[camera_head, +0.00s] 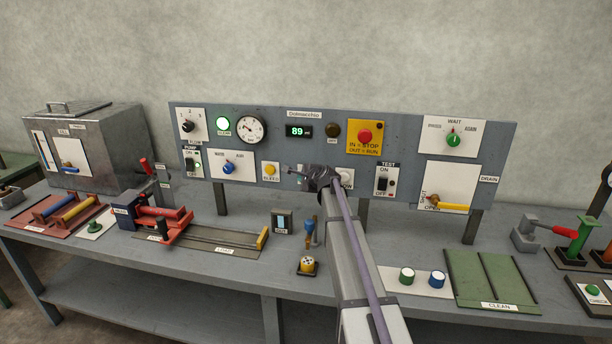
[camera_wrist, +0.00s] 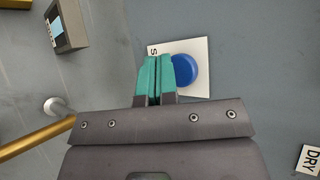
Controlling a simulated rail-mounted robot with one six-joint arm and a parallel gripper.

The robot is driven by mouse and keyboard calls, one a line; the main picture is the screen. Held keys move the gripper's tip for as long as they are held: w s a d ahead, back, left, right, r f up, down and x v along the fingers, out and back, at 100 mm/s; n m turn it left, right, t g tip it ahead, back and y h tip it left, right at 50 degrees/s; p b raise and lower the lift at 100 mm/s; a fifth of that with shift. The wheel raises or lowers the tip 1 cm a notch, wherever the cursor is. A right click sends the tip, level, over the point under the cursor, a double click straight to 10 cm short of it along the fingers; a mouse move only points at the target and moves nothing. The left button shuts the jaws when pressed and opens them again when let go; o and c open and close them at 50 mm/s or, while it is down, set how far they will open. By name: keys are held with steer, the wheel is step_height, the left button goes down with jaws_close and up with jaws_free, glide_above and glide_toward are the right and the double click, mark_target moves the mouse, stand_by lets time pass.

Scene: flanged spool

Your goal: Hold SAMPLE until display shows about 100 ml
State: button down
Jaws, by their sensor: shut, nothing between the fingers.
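The display (camera_head: 298,131) on the grey panel reads 89 with a small unit after it. In the wrist view, a round blue button (camera_wrist: 187,71) sits on a white plate (camera_wrist: 204,50) whose label begins with S; the rest of the label is hidden. My gripper (camera_wrist: 158,62) is shut, its teal fingers together, with tips over the button's left edge. I cannot tell whether they press it. In the head view, my gripper (camera_head: 318,176) is in front of the lower middle of the panel and hides the blue button there.
A red stop button (camera_head: 365,136) is above and right of my gripper, and a TEST switch (camera_head: 382,184) is to the right. A yellow button (camera_head: 270,169) is to the left. A small box with a screen (camera_head: 282,222) stands on the bench below.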

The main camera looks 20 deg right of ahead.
steer(key=shift+s+a, duration=0.75)
steer(key=shift+s, duration=0.3)
steer(key=shift+s+a, duration=0.7)
steer(key=shift+s, duration=0.3)
steer(key=shift+s, duration=0.1)
stand_by(0.9)
steer(key=s+a, duration=0.2)
steer(key=s, duration=0.1)
steer(key=shift+a, duration=0.1)
steer(key=shift+w, duration=0.1)
steer(key=w+d, duration=0.5)
steer(key=w, duration=0.2)
stand_by(0.3)
stand_by(1.9)
steer(key=shift+w+d, duration=0.3)
steer(key=shift+w, duration=0.1)
